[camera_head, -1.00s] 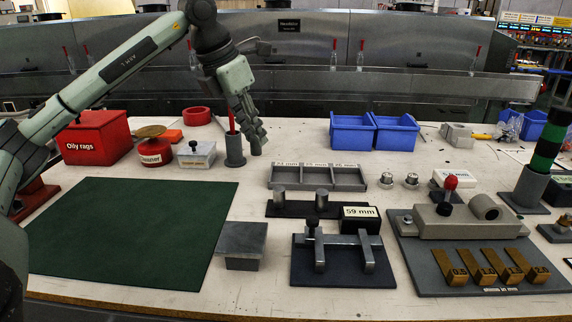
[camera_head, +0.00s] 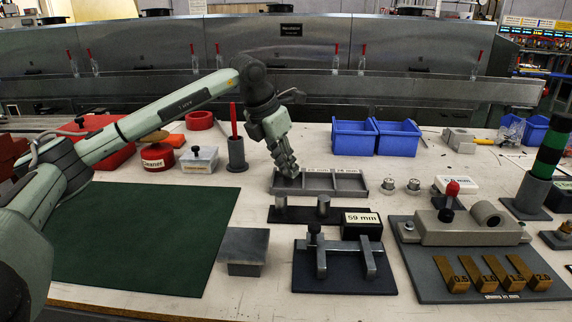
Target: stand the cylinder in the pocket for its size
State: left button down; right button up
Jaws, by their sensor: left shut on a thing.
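The grey tray (camera_head: 325,194) has three pockets in a row, each with a small label on its back edge; the labels are too small to read surely. My left gripper (camera_head: 291,174) reaches down over the left pocket and covers that pocket's label. It is shut on the cylinder, which the fingers almost wholly hide here. I cannot tell whether the cylinder touches the pocket floor. The middle and right pockets look empty. Two grey metal cylinders, one on the left (camera_head: 281,203) and one on the right (camera_head: 323,206), stand on a dark strip in front of the tray. My right gripper is not in view.
A holder with a red rod (camera_head: 236,152) stands left of the tray. Blue bins (camera_head: 354,138) stand behind it, and two small round metal parts (camera_head: 389,186) sit to its right. A 59 mm block (camera_head: 362,226) and a clamp fixture (camera_head: 343,275) lie in front. The green mat (camera_head: 140,235) is bare.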

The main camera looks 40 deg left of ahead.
pick_arm(q)
jog(key=shift+f, duration=0.1)
jog(key=c, duration=1.4)
grip_release()
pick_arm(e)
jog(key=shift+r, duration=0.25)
pick_arm(q)
jog(key=shift+r, duration=0.2)
jog(key=shift+s+r, duration=0.15)
jog(key=shift+r, duration=0.2)
jog(key=v, duration=1.1)
jog(key=shift+p, duration=0.3)
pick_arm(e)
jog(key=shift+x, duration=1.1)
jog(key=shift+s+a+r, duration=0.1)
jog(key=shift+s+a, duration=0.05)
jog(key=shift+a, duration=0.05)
